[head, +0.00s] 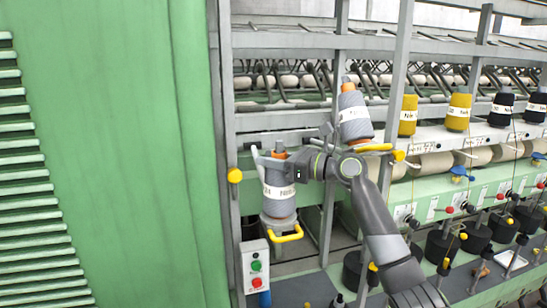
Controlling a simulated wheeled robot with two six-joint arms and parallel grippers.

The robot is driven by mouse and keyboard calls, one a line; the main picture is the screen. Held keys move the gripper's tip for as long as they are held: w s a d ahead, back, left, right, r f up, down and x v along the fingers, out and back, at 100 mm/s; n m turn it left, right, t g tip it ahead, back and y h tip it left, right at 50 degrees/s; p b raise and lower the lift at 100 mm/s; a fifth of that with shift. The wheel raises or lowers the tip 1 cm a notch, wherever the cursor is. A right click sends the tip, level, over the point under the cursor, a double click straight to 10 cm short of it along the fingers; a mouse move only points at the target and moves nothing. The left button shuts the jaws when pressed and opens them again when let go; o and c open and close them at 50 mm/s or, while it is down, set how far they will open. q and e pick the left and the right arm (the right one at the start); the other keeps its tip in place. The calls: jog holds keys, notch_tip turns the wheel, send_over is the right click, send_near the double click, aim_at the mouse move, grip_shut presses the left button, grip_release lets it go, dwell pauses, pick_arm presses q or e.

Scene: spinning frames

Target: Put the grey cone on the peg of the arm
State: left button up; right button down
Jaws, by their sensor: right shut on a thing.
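A grey cone (280,200) with a white label band and a brown tube tip stands nearly upright at the left of the frame opening. My right gripper (276,164) comes in from the right and is shut on this cone near its top. An arm with a yellow handle (288,236) and a grey base is directly below the cone. The peg is hidden, and I cannot tell whether the cone is around it or just above it. A second grey cone (355,116) stands higher to the right, above another yellow handle (375,148). My left gripper is not in view.
A green panel (120,150) fills the left side. A grey upright (396,100) stands right of the second cone. Yellow cones (459,110) and dark cones line the machine at right. A switch box (256,266) hangs below the held cone.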

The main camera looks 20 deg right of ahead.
jog(key=c, duration=0.9)
grip_release()
jog(key=shift+o, duration=0.2)
jog(key=shift+s+d+f+b, duration=0.2)
jog(key=shift+s+d+b, duration=0.1)
jog(key=shift+d+b, duration=0.15)
jog(key=b+v, duration=0.7)
jog(key=v, duration=0.9)
jog(key=shift+s+r, duration=0.2)
jog(key=shift+r, duration=0.05)
jog(key=shift+d, duration=0.15)
